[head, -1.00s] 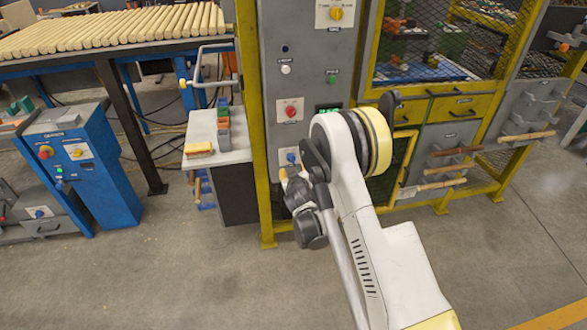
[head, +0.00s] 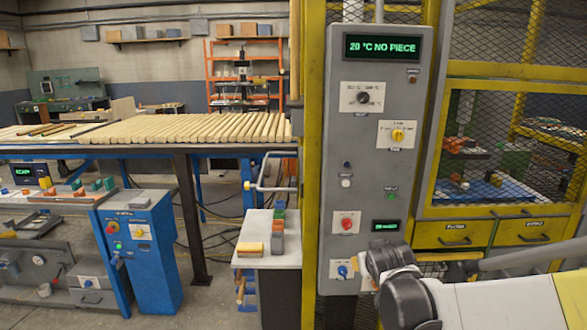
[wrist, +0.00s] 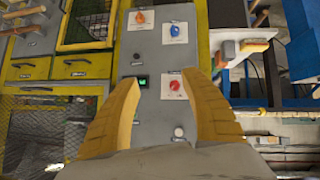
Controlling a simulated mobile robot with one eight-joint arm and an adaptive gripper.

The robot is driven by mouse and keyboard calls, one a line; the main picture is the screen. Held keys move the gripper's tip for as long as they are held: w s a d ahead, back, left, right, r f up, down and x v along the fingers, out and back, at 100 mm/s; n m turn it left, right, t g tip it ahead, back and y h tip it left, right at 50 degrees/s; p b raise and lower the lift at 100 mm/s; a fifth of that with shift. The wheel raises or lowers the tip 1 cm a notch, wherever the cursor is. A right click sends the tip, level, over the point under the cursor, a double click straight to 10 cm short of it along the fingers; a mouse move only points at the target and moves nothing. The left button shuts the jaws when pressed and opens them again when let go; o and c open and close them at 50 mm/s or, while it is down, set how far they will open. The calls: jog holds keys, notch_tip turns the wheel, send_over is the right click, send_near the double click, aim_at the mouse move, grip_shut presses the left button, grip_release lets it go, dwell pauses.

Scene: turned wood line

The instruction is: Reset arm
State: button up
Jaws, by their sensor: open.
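My gripper (wrist: 163,110) shows in the wrist view with its two yellow fingers spread wide and nothing between them. It faces the grey control panel (wrist: 155,60), which looks upside down there and carries an orange knob, a blue knob, a red knob and a small green display. In the head view the same grey panel (head: 372,150) stands upright, and its top display reads "20 °C NO PIECE". My arm comes in from the lower right in front of the panel's lower edge.
A yellow mesh cage (head: 508,110) stands right of the panel. A small white side table (head: 262,262) holds coloured blocks at its left. A rack of wooden rods (head: 215,129) and a blue control box (head: 143,255) stand further left.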

jog(key=s+a+r+g+y, duration=0.1)
jog(key=s+g, duration=0.2)
jog(key=s, duration=2.6)
jog(key=shift+r+m+y, duration=0.3)
jog(key=shift+r+m, duration=0.05)
jog(key=shift+m, duration=0.05)
jog(key=shift+a, duration=0.1)
